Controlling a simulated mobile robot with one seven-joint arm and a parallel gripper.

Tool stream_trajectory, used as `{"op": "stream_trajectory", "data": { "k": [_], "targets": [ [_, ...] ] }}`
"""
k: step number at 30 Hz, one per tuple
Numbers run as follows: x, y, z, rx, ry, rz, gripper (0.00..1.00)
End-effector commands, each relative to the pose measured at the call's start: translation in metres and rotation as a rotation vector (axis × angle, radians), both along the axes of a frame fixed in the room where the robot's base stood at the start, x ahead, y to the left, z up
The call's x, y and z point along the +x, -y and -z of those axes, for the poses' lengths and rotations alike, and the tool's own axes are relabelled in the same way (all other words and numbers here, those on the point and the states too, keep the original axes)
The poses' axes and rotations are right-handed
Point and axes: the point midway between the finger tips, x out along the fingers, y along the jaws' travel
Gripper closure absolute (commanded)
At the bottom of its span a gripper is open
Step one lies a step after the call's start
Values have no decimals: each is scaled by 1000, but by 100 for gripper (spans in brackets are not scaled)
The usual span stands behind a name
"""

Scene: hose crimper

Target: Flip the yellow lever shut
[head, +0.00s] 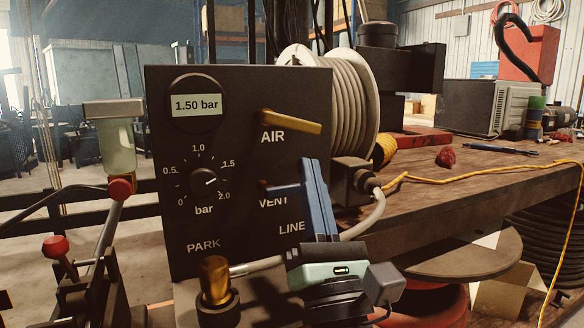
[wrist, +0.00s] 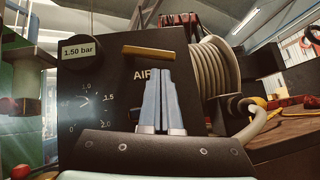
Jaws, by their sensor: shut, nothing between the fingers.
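The yellow lever (head: 292,122) sits on the dark panel above the word AIR. It points right from its pivot, roughly level along the panel. It also shows in the wrist view (wrist: 160,53), lying across the panel above my fingers. My gripper (head: 314,164) is in front of the panel, below and near the lever's right end in the head view. Its blue fingers (wrist: 162,72) are together, with nothing between them. They appear apart from the lever, though the depth gap is hard to judge.
A blue lever (head: 282,188) above the word VENT is partly hidden by my fingers. A display (head: 195,105) reads 1.50 bar, over a dial (head: 204,182). A hose reel (head: 345,90) stands behind the panel.

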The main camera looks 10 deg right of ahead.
Motion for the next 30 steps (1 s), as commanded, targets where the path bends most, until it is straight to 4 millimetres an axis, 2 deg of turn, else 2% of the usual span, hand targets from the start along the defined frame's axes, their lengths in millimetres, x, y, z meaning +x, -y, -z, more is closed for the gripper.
{"op": "stream_trajectory", "data": {
  "k": [1, 3, 12, 18, 26, 30],
  "targets": [
    [-9, 2, 14, 3, -3, 2, 100],
    [-20, 3, 25, 1, -3, 2, 100],
    [-59, 6, 60, 0, -1, 0, 100],
    [-68, 7, 66, -1, 1, 0, 100],
    [-68, 7, 66, -1, 0, 0, 100],
    [-71, 7, 59, 32, 17, -21, 100]
  ]
}}
